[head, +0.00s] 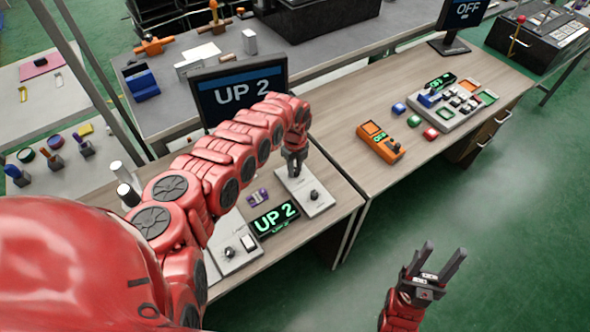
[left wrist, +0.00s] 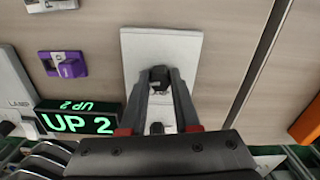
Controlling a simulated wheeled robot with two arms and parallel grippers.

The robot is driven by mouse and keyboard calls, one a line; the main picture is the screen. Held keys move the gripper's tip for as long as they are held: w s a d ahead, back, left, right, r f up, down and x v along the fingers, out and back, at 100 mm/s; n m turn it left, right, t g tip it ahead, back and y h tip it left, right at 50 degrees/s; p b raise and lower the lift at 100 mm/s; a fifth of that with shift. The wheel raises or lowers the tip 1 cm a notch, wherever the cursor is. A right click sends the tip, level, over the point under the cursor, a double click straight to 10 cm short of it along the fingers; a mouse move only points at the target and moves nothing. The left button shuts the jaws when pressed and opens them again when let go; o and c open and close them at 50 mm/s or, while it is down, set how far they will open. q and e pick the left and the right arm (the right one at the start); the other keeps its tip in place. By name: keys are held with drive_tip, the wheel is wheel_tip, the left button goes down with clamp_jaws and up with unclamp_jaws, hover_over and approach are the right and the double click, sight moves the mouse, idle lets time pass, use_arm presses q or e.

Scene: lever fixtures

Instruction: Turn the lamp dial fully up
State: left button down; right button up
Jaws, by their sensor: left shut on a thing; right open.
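My left gripper (head: 293,165) is shut on a dark knob (left wrist: 158,75) at the far end of a white plate (left wrist: 178,45). The fingers stand on both sides of the knob and hide part of it. A second dark knob (head: 314,195) is on the nearer part of this plate. A small display (head: 275,218) beside it reads UP 2 in green. Another white plate to the left carries a round knob (head: 229,252) and a rocker switch (head: 248,242). LAMP lettering (left wrist: 18,103) shows on the left plate in the left wrist view. My right gripper (head: 431,262) is open and empty.
A monitor (head: 240,92) reading UP 2 stands behind my left arm. A purple fixture (head: 258,197) sits near the display. An orange box (head: 381,142) and a grey button panel (head: 450,106) are on the right bench. Green floor lies around my right gripper.

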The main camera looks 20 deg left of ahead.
sight(295, 169)
use_arm(q)
drive_tip(key=shift+m+b, duration=0.45)
drive_tip(key=shift+m, duration=0.35)
drive_tip(key=c, duration=0.6)
unclamp_jaws()
drive_tip(key=shift+c, duration=0.2)
wheel_tip(295, 169, up, 17)
drive_tip(key=b, duration=0.2)
drive_tip(key=shift+r+b, duration=0.2)
drive_tip(key=shift+b, duration=0.15)
